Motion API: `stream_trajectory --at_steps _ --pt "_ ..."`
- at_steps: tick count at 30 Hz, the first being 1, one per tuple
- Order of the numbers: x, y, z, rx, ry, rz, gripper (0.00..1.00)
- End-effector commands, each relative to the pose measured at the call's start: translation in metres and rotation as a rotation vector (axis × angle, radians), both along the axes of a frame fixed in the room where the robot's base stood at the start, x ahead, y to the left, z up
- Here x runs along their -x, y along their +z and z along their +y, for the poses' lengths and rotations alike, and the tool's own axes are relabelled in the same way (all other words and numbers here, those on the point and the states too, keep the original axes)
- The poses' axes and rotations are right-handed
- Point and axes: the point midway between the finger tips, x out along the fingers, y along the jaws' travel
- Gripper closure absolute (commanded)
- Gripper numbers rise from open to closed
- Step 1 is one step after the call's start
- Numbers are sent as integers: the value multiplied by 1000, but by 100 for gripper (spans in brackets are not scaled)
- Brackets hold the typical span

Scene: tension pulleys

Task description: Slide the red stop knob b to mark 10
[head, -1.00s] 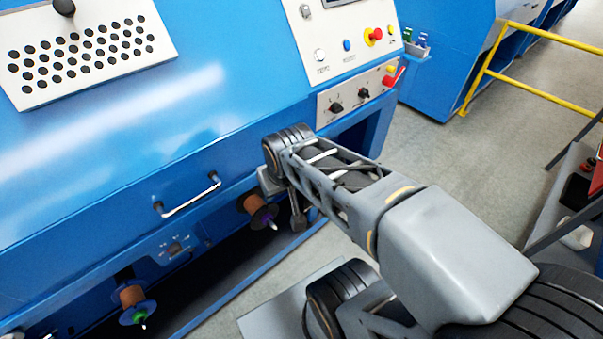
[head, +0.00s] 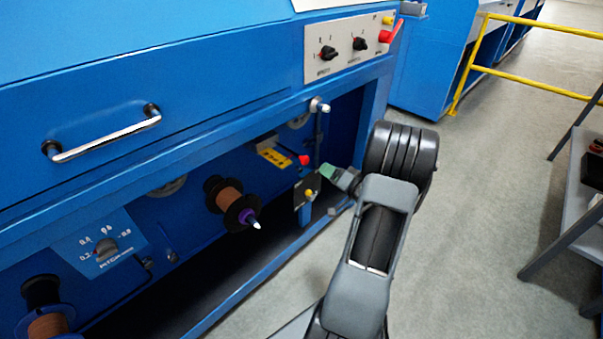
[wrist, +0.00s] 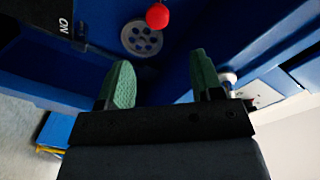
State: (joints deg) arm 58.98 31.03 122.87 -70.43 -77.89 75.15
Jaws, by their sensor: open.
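A small round red knob (head: 304,160) sits inside the open lower bay of the blue machine, beside a yellow plate. The wrist view shows a red ball-shaped knob (wrist: 157,16) at the top, beyond the fingertips. No letter or mark 10 is readable. My gripper (wrist: 163,75) is open, with two green-padded fingers apart and nothing between them. In the head view my gripper (head: 335,173) reaches into the bay from the right, a little below and right of the red knob, apparently not touching it. My wrist hides part of the bay's right end.
A copper spool (head: 230,197) with a purple tip sticks out left of the red knob. A dark plate with a yellow knob (head: 309,193) is just below my gripper. A white-tipped post (head: 319,105) stands above.

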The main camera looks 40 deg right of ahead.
Motion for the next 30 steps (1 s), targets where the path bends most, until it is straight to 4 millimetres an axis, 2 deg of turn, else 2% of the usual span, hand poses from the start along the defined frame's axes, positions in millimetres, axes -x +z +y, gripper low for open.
stream_trajectory --at_steps 1,5,8,21,30 --pt "4 -10 -2 -25 9 -12 40" --pt "1 -15 0 -62 33 -32 40" --pt "-12 -15 3 -66 39 -36 40" --pt "-93 -15 18 -63 36 -36 40" --pt "-121 -13 23 -64 33 -34 40"
